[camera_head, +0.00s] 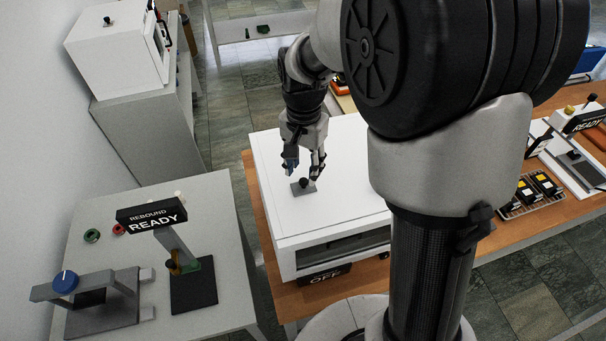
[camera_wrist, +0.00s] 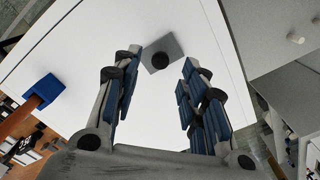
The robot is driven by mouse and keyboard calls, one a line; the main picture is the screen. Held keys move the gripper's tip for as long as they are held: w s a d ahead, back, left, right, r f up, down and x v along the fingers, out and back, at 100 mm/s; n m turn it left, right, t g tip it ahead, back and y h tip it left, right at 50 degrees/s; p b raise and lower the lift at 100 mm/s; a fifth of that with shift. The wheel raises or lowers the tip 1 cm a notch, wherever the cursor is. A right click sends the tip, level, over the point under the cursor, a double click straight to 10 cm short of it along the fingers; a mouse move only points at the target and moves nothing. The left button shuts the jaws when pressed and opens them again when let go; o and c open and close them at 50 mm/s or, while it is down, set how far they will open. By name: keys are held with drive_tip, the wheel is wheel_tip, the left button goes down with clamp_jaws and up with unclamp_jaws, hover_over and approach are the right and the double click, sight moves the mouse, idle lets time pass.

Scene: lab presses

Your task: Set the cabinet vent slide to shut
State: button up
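The white cabinet (camera_head: 345,205) stands on a wooden table, with an opening along its front. On its top is the vent slide, a grey plate (camera_head: 299,189) with a black knob (camera_head: 304,182). In the wrist view the plate (camera_wrist: 175,46) and the round knob (camera_wrist: 160,61) show just beyond my fingertips, roughly centred between them. My gripper (camera_head: 303,168) is open, pointing down above the slide, with its fingers apart and nothing between them. In the wrist view the open fingers (camera_wrist: 163,75) have blue pads. I cannot tell whether any finger touches the knob.
A sign reading OFF (camera_head: 323,277) sits below the cabinet's front. A grey table (camera_head: 215,210) at left holds a press with a REBOUND READY sign (camera_head: 152,215). Another white box (camera_head: 115,50) stands at the back left.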

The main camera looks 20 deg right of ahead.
sight(303, 180)
drive_tip(key=shift+w+f, duration=0.1)
drive_tip(key=shift+f, duration=1.8)
drive_tip(key=shift+c, duration=0.4)
clamp_jaws()
